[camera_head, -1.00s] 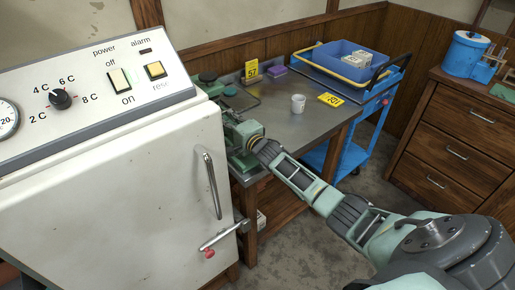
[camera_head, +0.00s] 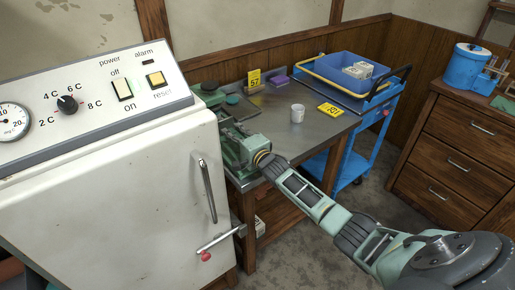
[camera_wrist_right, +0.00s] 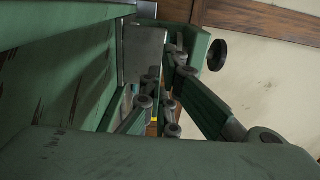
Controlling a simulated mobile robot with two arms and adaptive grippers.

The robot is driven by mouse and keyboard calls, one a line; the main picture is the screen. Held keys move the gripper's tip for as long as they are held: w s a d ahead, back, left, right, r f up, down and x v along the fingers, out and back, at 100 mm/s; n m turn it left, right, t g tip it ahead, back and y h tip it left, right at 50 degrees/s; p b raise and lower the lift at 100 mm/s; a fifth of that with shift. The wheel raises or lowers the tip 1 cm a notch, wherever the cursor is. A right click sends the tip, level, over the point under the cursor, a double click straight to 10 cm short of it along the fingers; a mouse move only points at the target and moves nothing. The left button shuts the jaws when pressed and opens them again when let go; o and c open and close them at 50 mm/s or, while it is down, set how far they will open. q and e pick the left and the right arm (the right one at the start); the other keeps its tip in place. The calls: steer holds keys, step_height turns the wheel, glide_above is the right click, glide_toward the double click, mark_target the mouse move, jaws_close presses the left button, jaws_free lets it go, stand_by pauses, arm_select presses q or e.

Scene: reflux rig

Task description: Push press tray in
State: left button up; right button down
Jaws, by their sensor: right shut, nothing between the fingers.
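The green press (camera_head: 208,94) stands at the back left of the metal table, partly hidden by the white cabinet. A flat dark grey tray-like plate (camera_head: 241,108) lies beside it, and I cannot tell how far in it sits. My right gripper (camera_head: 232,142) is low at the table's left front, close to the cabinet's side. It is shut and empty. In the right wrist view its green finger links (camera_wrist_right: 150,110) show close to a large green surface and a grey metal block; contact cannot be told. My left gripper is not in view.
The white cabinet (camera_head: 120,200) with its handle blocks the left side. A blue cart (camera_head: 350,150) and wooden drawers (camera_head: 455,150) are to the right.

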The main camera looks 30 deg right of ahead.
steer(key=s, duration=0.3)
steer(key=shift+d+f, duration=0.1)
steer(key=shift+d, duration=0.05)
steer(key=s, duration=0.5)
steer(key=shift+s+d+f, duration=0.1)
steer(key=shift+s+d, duration=0.15)
steer(key=shift+s, duration=0.25)
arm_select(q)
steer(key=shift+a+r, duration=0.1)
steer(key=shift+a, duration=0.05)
arm_select(e)
steer(key=shift+s, duration=0.1)
